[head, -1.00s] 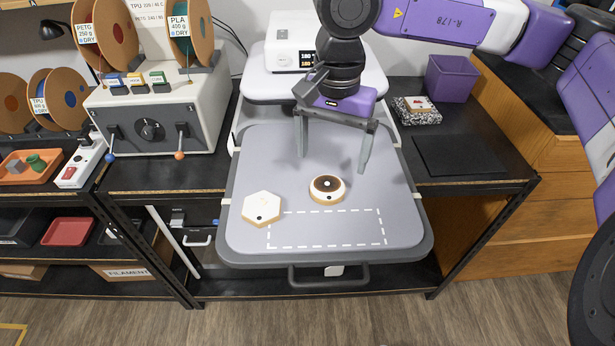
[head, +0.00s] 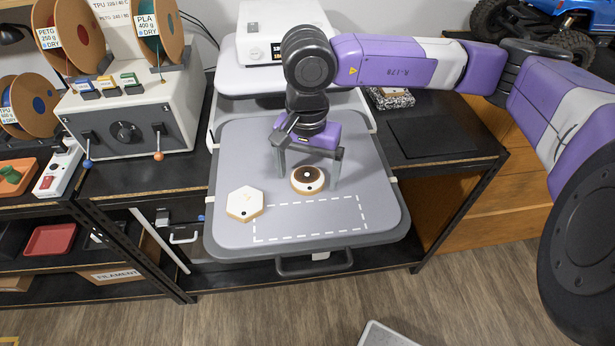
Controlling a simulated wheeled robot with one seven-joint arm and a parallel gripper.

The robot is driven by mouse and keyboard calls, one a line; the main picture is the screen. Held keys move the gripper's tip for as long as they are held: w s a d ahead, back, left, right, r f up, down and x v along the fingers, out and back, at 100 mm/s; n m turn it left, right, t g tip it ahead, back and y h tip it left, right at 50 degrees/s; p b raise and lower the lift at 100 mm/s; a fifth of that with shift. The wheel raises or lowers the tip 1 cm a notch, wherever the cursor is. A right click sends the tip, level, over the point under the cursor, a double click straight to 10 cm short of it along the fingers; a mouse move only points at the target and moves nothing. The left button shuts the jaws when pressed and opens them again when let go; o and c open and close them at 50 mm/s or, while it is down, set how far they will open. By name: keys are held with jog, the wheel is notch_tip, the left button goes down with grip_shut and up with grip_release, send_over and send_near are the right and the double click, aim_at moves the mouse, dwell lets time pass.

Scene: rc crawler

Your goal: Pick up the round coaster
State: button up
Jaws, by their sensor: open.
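The round coaster (head: 308,187) lies flat on the grey bed plate (head: 240,150). It has a pale rim, a dark brown ring on top and a light centre with a dark dot. My gripper (head: 308,180) points down over it, open, with one finger at the coaster's left side and the other at its right. The fingertips are close to the coaster's sides; I cannot tell whether they touch it. My gripper's body is above and behind the coaster and leaves its top in view.
A white hexagonal coaster (head: 244,204) lies left of the round one. A dashed white rectangle is marked on the plate in front. A white machine (head: 268,25) stands behind. A grey box with levers (head: 135,110) stands left, and a dark mat (head: 432,138) lies right.

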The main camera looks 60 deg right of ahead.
jog(key=c, duration=1.4)
jog(key=shift+c, duration=0.2)
jog(key=shift+r, duration=0.1)
